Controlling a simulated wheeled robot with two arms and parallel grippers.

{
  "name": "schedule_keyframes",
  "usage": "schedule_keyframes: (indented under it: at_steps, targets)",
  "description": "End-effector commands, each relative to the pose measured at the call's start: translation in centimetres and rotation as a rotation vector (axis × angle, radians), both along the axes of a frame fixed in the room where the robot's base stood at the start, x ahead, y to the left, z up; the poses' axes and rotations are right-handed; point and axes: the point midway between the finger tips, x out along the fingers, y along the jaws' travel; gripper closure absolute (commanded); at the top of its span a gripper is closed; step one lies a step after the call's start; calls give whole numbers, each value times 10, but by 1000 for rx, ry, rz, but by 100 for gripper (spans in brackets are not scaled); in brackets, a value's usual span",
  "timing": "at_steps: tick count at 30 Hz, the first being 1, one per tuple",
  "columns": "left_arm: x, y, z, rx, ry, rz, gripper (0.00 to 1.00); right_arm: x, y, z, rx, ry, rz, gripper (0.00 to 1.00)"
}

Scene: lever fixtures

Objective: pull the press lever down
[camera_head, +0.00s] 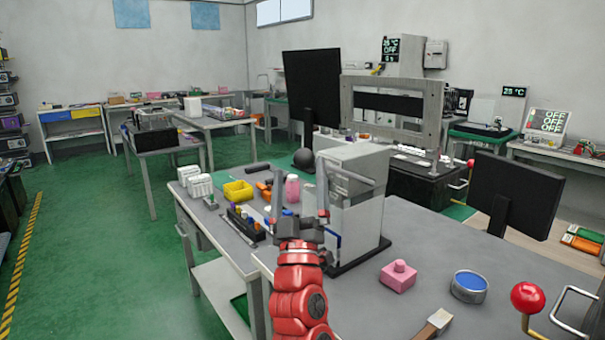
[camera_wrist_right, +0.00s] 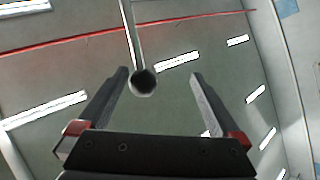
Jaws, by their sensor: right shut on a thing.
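The press (camera_head: 357,210) is a pale grey box on a dark base on the front bench. Its lever is a grey rod (camera_head: 348,172) with a dark ball knob (camera_head: 303,160), and the rod slants up from the press to the knob. My right gripper (camera_head: 299,178) points up beside the press, one finger on each side of the knob. In the right wrist view the knob (camera_wrist_right: 143,82) and its rod show between the two fingers of the gripper (camera_wrist_right: 160,74). The exact contact is hard to see. My left gripper is not in view.
A yellow bin (camera_head: 237,191), a pink bottle (camera_head: 292,188) and small tools stand left of the press. A pink block (camera_head: 398,277), a blue-topped tin (camera_head: 469,286) and a red-knobbed lever (camera_head: 527,297) are to the right. A dark monitor (camera_head: 512,192) stands behind them.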

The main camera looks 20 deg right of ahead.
Motion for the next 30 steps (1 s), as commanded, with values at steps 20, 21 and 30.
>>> schedule_keyframes:
  at_steps: [20, 21, 30]
  targets:
    - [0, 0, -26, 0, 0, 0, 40, -37, 21, -34, -5, -4, 6, 22]
    - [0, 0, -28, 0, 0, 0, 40, -40, 22, -36, -6, -4, 5, 22]
    - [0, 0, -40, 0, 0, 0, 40, -56, 29, -50, -2, -5, 4, 22]
